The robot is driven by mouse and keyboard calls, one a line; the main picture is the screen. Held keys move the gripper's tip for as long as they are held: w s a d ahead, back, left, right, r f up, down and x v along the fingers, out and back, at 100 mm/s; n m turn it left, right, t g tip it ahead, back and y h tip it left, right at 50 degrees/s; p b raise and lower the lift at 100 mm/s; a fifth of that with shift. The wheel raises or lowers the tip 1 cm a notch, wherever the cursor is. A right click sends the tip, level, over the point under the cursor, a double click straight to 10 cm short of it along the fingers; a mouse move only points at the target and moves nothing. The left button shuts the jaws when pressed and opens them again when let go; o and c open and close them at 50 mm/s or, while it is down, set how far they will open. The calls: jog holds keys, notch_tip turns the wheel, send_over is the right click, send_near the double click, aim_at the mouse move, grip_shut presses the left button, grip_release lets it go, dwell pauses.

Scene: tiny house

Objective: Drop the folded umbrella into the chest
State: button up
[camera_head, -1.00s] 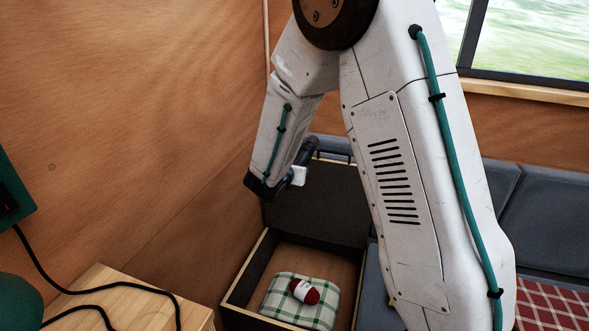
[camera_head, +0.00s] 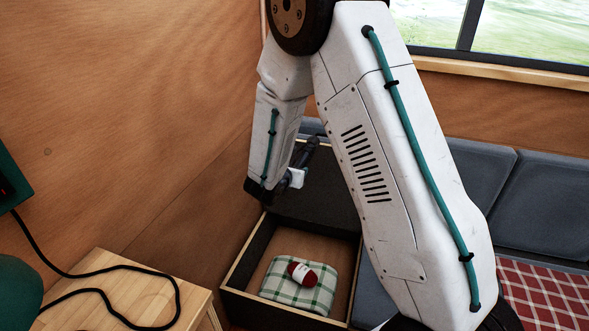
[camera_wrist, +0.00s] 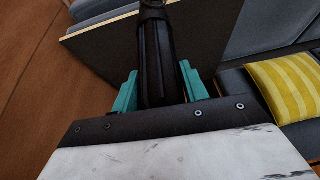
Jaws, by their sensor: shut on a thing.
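The folded umbrella is black and slim. In the wrist view the umbrella (camera_wrist: 158,65) lies between the teal fingers of my gripper (camera_wrist: 158,88), which is shut on it. In the head view the dark umbrella (camera_head: 309,152) sticks up and right from the end of my arm, in front of the raised lid. The chest (camera_head: 238,272) is an open wooden box with its dark lid (camera_head: 318,205) standing up at the back. My gripper is above the chest's back left part, near the wall; the fingers are hard to make out in the head view.
Inside the chest lie a green and white checked cloth (camera_head: 318,293) and a red bundle (camera_head: 322,273) with a white band. A wooden table (camera_head: 120,290) with a black cable stands at left. Grey bench cushions (camera_head: 545,205) are at right; the wooden wall is close at left.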

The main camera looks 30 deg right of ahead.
jog(key=o, duration=1.2)
jog(key=shift+o, duration=0.2)
jog(key=shift+a, duration=0.1)
jog(key=v, duration=0.7)
jog(key=shift+s+a+r, duration=0.2)
jog(key=shift+r, duration=0.05)
